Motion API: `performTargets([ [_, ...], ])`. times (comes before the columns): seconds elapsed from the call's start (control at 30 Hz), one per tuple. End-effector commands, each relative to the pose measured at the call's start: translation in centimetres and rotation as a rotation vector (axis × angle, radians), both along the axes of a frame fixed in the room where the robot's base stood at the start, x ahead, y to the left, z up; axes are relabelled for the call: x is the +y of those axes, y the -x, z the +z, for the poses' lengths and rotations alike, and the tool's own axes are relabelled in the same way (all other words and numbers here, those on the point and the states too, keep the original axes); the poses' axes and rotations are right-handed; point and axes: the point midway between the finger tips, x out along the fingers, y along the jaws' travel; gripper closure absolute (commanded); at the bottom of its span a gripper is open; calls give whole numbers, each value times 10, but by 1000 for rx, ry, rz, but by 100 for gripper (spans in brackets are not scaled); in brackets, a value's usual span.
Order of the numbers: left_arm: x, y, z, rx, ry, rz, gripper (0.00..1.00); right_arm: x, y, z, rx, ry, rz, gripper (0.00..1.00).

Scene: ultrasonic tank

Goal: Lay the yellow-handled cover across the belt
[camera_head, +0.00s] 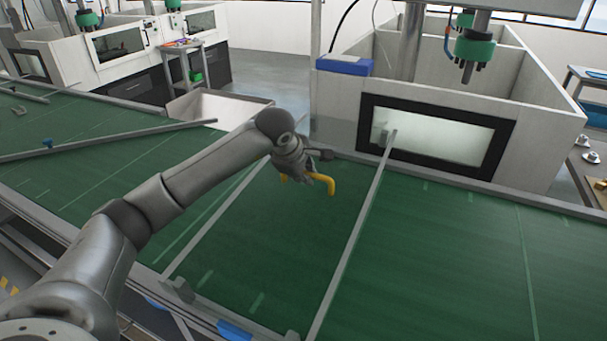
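A yellow handle (331,186) shows over the green belt (285,235), between two thin metal bars that cross the belt. My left gripper (304,173) is right at the handle and hides part of it. I cannot tell whether its fingers are closed around the handle. The cover's own panel cannot be made out clearly against the green belt, so its outline and tilt are unclear. The right bar (350,240) runs from the near belt edge toward the tank's window. My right gripper is not in view.
A white tank enclosure with a dark-framed window (436,137) stands behind the belt. A blue box (344,65) sits on its left corner. A pale open tray (218,106) is behind the belt at left. The belt at right is clear.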

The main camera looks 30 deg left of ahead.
Motion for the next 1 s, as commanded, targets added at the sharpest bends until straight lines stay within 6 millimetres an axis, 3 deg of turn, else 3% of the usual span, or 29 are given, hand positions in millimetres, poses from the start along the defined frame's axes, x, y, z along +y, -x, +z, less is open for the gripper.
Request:
performTargets([
  [1.0,0,-1,-5,-8,0,-1,100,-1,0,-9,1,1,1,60],
])
